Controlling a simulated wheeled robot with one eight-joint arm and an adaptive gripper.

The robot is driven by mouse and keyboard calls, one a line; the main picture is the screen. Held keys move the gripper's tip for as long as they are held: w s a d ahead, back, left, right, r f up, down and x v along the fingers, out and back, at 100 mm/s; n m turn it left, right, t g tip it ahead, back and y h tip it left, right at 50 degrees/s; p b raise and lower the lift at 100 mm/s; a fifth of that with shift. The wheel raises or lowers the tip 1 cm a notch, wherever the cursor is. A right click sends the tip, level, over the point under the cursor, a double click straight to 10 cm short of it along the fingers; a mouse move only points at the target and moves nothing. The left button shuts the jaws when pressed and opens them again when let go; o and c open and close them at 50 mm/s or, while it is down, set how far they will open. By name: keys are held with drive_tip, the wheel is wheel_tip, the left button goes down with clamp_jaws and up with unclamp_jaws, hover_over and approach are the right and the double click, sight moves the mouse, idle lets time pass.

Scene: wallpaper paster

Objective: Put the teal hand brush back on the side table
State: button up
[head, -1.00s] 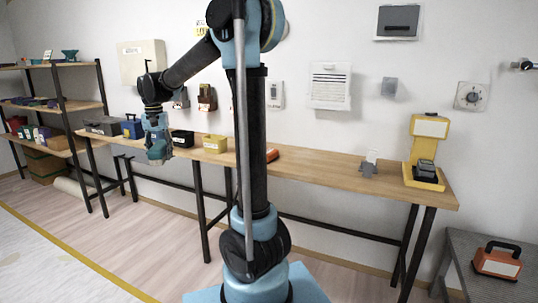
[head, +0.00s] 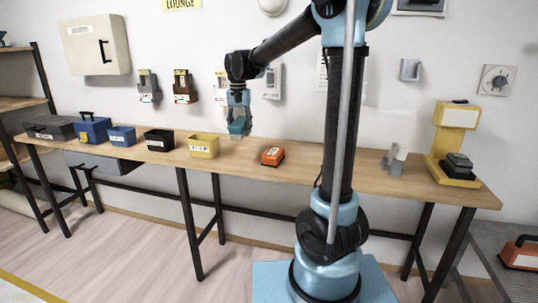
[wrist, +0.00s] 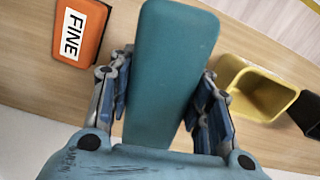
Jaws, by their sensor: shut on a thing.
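My gripper (head: 239,122) is shut on the teal hand brush (wrist: 172,75), which is held between both fingers in the wrist view. The brush shows as a flat, rounded teal block; its bristles are not visible. In the head view the gripper hangs over the back of the long wooden table (head: 330,172), between a yellow bin and an orange block; the brush is small there and hard to tell from the fingers. A low grey table (head: 485,250) stands at the right edge; I cannot tell which one is the side table.
The orange block (head: 272,156) marked FINE (wrist: 80,30) and the yellow bin (head: 204,146) flank the gripper. A black bin (head: 159,140), blue bin (head: 122,136) and toolboxes stand left. A grey holder (head: 395,160) and yellow stand (head: 452,145) are right. Table between orange block and arm is clear.

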drive_tip(key=shift+w+d, duration=0.45)
drive_tip(key=shift+w, duration=0.15)
drive_tip(key=shift+w+d, duration=0.25)
drive_tip(key=shift+d, duration=0.25)
approach(246, 158)
drive_tip(key=shift+f, duration=2.65)
drive_tip(key=shift+f, duration=0.6)
drive_tip(key=o, duration=1.1)
drive_tip(key=shift+c, duration=0.2)
drive_tip(key=shift+r, duration=0.1)
drive_tip(key=r, duration=1.8)
drive_tip(key=shift+d, duration=0.3)
